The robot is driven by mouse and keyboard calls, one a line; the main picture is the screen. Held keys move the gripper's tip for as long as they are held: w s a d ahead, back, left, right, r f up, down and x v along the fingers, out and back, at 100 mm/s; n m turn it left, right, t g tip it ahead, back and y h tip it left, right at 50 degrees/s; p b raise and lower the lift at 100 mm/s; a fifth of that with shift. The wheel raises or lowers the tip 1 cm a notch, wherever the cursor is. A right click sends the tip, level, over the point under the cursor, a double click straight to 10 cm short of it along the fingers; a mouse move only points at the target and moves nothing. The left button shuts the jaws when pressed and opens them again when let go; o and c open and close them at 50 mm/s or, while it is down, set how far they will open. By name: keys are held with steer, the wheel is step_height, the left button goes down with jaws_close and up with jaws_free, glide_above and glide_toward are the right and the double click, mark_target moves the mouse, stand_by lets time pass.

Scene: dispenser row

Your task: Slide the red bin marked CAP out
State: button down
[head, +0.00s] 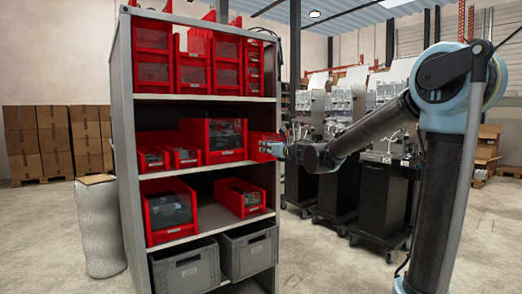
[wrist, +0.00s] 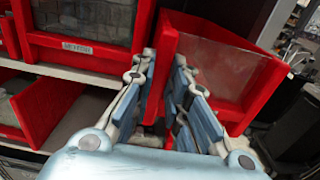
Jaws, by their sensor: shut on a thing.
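A red bin (head: 261,142) stands at the right end of the middle shelf, at the shelf's front edge. In the wrist view the red bin (wrist: 237,52) shows its red rims and a greyish panel between them. No CAP label is readable on it; the gripper covers part of it. My gripper (head: 274,148) is at this bin in the head view. In the wrist view my gripper (wrist: 164,88) has its blue-padded fingers on either side of the bin's left red wall, shut on it.
A neighbouring red bin (wrist: 85,25) on the left has a label that seems to read MOTOR. The grey rack (head: 122,120) holds several other red bins. Two grey crates (head: 188,272) sit at the bottom. Dark machine stands (head: 340,185) are to the right.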

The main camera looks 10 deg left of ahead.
steer(key=shift+v, duration=1.15)
steer(key=c, duration=1.5)
jaws_free()
steer(key=shift+a, duration=0.1)
steer(key=shift+v, duration=6.05)
steer(key=shift+w+f, duration=0.1)
steer(key=shift+w, duration=0.05)
